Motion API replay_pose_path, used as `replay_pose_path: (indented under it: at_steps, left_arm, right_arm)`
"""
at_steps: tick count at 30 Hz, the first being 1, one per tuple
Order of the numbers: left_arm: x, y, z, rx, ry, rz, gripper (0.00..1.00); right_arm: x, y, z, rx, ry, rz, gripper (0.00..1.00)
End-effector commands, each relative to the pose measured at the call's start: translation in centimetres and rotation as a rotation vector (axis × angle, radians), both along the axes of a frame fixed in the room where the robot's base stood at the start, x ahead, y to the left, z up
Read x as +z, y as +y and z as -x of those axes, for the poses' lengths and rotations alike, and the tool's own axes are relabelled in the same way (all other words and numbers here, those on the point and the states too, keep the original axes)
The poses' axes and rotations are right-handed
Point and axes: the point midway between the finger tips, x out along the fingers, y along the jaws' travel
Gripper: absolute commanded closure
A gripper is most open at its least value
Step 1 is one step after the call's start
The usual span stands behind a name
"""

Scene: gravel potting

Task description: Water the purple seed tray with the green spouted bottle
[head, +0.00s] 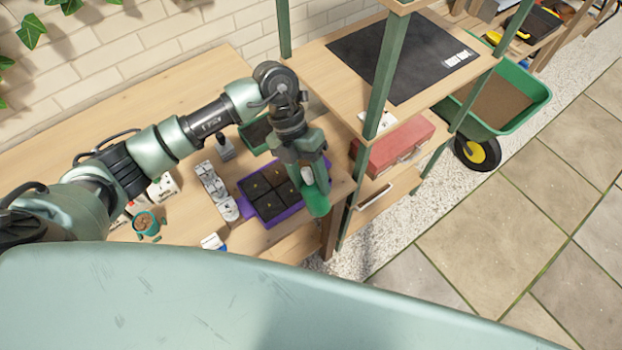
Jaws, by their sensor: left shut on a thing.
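The purple seed tray (247,217) lies on the wooden bench, with dark soil and small seedlings in its cells. My left gripper (309,178) is above the right side of the tray and is shut on the green spouted bottle (316,201). The bottle is partly hidden by the gripper. I cannot make out its spout or any water coming from it. My right gripper does not show.
White containers (213,187) stand in a row left of the tray. A small green pot (146,223) stands further left. A green planter (258,133) is behind the tray. A shelf post (372,110) and a red toolbox (393,146) are close on the right.

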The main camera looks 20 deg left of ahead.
Motion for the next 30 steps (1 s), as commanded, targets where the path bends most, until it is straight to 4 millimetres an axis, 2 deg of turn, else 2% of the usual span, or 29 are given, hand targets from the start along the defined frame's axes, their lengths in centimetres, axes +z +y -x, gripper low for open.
replay_pose_path:
  at_steps: [6,16,24,30]
  left_arm:
    - [0.1,0.0,0.0,0.0,-0.001,0.001,0.81]
    - [0.0,0.2,-0.2,0.0,-0.001,0.0,0.81]
    - [-0.3,4.6,-3.7,0.002,-0.001,-0.003,0.81]
    - [0.0,5.4,-4.2,0.0,0.0,0.002,0.81]
  right_arm:
    - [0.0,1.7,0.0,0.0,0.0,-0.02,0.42]
    - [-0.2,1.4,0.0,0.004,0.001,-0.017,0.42]
    - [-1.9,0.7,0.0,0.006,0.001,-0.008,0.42]
    - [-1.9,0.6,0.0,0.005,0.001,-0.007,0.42]
